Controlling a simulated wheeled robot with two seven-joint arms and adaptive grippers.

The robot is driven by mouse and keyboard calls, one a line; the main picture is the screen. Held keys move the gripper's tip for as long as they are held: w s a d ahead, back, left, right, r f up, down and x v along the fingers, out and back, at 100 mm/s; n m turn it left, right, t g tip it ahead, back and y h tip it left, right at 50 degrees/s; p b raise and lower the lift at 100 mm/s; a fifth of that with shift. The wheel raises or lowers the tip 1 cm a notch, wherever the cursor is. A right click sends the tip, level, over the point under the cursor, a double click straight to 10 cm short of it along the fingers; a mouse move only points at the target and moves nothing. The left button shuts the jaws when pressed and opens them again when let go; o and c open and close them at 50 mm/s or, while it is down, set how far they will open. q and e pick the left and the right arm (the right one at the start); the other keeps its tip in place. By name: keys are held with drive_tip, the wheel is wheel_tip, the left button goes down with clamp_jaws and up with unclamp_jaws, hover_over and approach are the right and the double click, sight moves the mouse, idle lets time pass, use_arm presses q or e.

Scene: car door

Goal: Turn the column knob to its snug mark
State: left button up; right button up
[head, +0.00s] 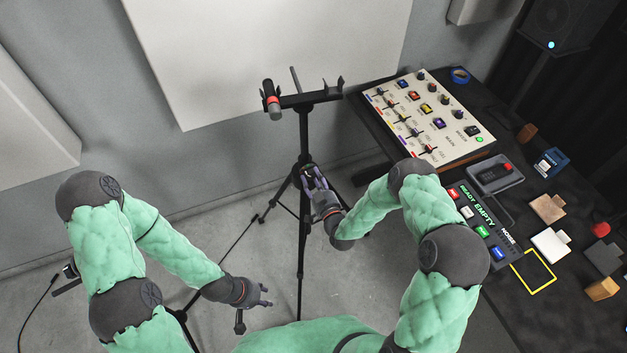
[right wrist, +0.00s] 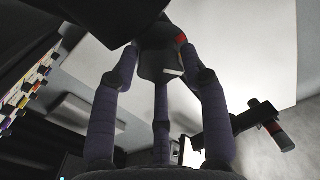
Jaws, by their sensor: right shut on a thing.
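The black stand (head: 304,135) rises in the middle of the head view, with a crossbar on top and a tripod below. My right gripper (head: 311,178) is at the stand's column, around its middle height. The right wrist view shows its purple-grey fingers closed around the dark column knob (right wrist: 160,66). A red patch and a small pale mark show near the knob; I cannot read the knob's setting. In the head view the knob is hidden behind the gripper. My left gripper (head: 266,295) is open and empty, low and left of the stand.
A microphone-like thing (head: 272,102) with a red band hangs at the crossbar's left end. The mixer panel (head: 428,117) stands on the dark table at right, with a grey tray (head: 496,175), a button box (head: 482,222) and small blocks. A pale wall panel is behind the stand.

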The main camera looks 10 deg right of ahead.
drive_tip(key=shift+w+r, duration=0.15)
drive_tip(key=shift+r, duration=0.15)
drive_tip(key=o, duration=1.1)
drive_tip(key=shift+r, duration=0.1)
drive_tip(key=shift+f, duration=0.2)
drive_tip(key=shift+s, duration=0.4)
drive_tip(key=s, duration=0.3)
drive_tip(key=s+d, duration=0.1)
drive_tip(key=s, duration=0.3)
drive_tip(key=s+d, duration=0.1)
drive_tip(key=s, duration=0.3)
drive_tip(key=shift+s+d, duration=0.1)
